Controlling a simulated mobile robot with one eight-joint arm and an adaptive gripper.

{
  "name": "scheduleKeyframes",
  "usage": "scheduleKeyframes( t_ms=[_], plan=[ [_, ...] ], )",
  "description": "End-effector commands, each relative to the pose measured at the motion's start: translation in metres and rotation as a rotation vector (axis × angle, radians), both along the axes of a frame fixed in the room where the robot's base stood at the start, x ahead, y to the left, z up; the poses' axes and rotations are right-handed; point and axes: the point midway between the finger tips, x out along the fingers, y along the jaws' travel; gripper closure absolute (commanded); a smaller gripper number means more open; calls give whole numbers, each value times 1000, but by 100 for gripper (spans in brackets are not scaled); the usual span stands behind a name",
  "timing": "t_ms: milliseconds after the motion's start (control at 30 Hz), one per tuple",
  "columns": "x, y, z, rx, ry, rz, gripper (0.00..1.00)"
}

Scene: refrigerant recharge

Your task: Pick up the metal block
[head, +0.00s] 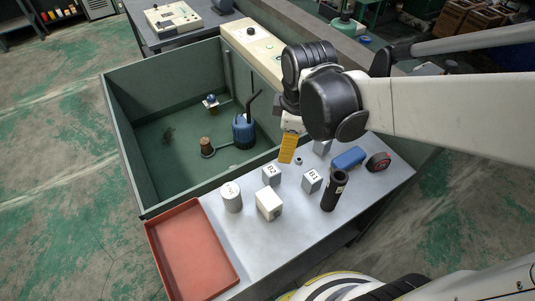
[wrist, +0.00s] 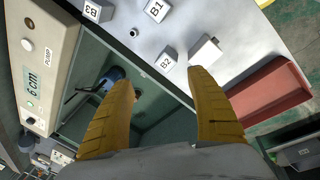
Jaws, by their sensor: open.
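Several light grey or white blocks stand on the grey table. The block marked B2 (head: 271,174) is near the tank edge, and B1 (head: 311,180) stands to its right. A third block (head: 322,147), marked B3 in the wrist view (wrist: 92,11), is partly hidden by my arm. An unmarked whitish block (head: 269,204) is in front of B2; it also shows in the wrist view (wrist: 205,50). Which one is the metal block I cannot tell. My gripper (head: 286,159) is open and empty, above the tank-side table edge. Its yellow fingers (wrist: 157,76) touch no block.
A white cylinder (head: 231,198), black cylinder (head: 333,192), blue object (head: 348,158), dark red-faced roll (head: 378,162) and small ring (head: 298,160) share the table. A red tray (head: 190,255) lies at left. The green-walled tank (head: 150,188) holds a blue pump (head: 243,132).

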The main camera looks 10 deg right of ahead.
Motion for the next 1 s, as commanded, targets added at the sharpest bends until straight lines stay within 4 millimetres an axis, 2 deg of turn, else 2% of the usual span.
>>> scheduleKeyframes(
  t_ms=[33, 200, 400, 733, 1000],
  plan=[
    [10, 9, -12, -25, 31, 109, 33],
    [24, 31, -50, -84, 127, 444, 33],
    [30, 44, -77, -106, 186, 660, 33],
    [31, 44, -129, -109, 196, 700, 33],
    [32, 41, -147, -109, 196, 699, 33]
  ],
)
